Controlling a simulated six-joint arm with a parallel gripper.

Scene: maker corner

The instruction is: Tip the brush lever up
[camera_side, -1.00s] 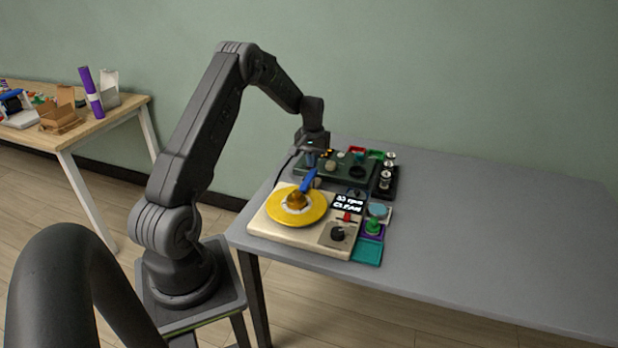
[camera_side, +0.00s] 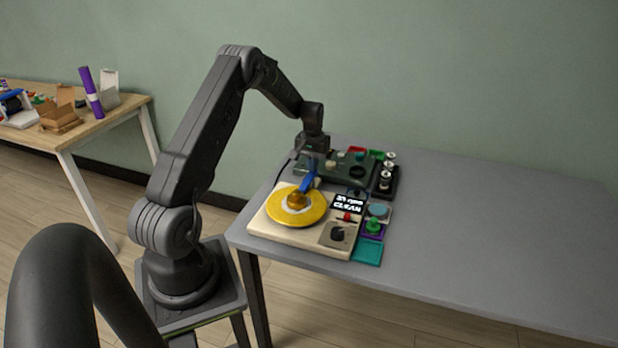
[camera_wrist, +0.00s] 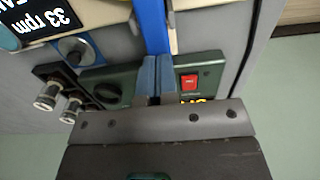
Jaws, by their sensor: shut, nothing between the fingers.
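The blue brush lever (camera_side: 309,179) slants up from the yellow disc (camera_side: 318,204) on the cream turntable unit (camera_side: 272,231) in the side view. In the wrist view the blue lever (camera_wrist: 151,26) runs down from the top edge to the fingertips. My gripper (camera_side: 312,163) is at the raised far end of the lever. Its blue-grey fingers (camera_wrist: 157,62) are together with nothing between them, at or very near the lever's end. I cannot tell whether they touch it. The black display (camera_side: 347,204) reads 33 rpm and CLEAN.
Behind the turntable stands a dark green box; its red switch (camera_wrist: 189,82) is close beside the fingers. Small silver-topped cylinders (camera_side: 386,175) stand to its right. A green knob (camera_side: 374,225) and teal tray (camera_side: 367,251) lie right of the turntable. The grey table (camera_side: 480,230) is clear further right.

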